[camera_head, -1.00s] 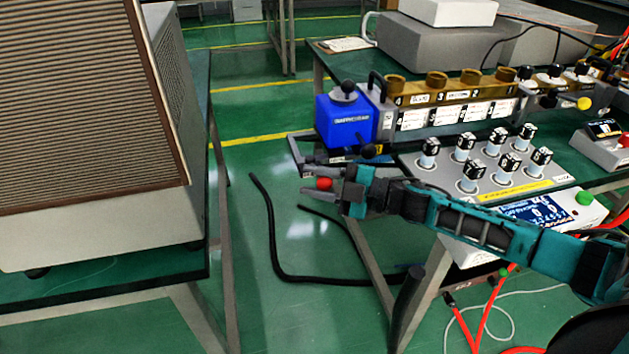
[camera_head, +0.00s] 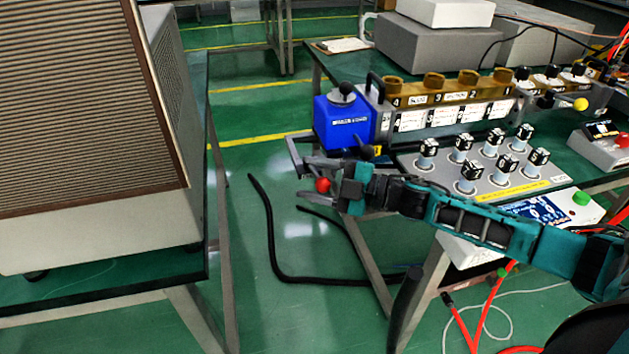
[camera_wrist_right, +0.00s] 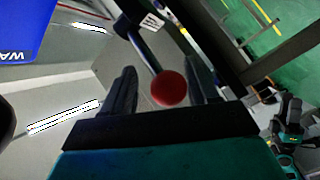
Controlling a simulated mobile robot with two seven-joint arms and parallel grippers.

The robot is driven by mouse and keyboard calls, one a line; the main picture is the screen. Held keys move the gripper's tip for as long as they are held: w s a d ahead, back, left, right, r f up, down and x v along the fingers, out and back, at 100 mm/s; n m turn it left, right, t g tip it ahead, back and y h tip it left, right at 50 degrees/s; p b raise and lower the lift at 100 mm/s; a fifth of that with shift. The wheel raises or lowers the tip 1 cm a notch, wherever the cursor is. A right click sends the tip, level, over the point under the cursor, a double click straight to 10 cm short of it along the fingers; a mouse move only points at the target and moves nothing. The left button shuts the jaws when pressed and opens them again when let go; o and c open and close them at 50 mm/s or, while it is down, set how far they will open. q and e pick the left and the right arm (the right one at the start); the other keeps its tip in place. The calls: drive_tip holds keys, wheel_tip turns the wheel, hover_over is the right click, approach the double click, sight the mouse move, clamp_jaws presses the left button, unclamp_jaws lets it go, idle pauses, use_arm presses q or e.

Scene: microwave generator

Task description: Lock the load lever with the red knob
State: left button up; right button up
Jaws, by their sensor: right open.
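The red knob (camera_head: 323,185) is a small red ball beside the table's left end, below the blue box. In the right wrist view the red knob (camera_wrist_right: 169,88) sits on the end of a dark lever rod (camera_wrist_right: 145,52), between my gripper's two dark fingers. My right gripper (camera_head: 318,186) reaches in from the right, and its fingers are apart on either side of the knob. I cannot tell whether either finger touches it. The lever's base is mostly hidden behind the gripper. My left gripper does not show.
The blue box (camera_head: 343,124) stands just above and behind my right gripper, close to it. A black cable (camera_head: 270,235) lies on the floor.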

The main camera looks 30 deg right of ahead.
use_arm(q)
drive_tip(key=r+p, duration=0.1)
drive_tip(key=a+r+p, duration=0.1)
drive_tip(key=p, duration=0.2)
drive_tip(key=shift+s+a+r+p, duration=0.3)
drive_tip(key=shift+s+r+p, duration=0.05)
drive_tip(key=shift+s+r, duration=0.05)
use_arm(e)
wheel_tip(320, 180, up, 19)
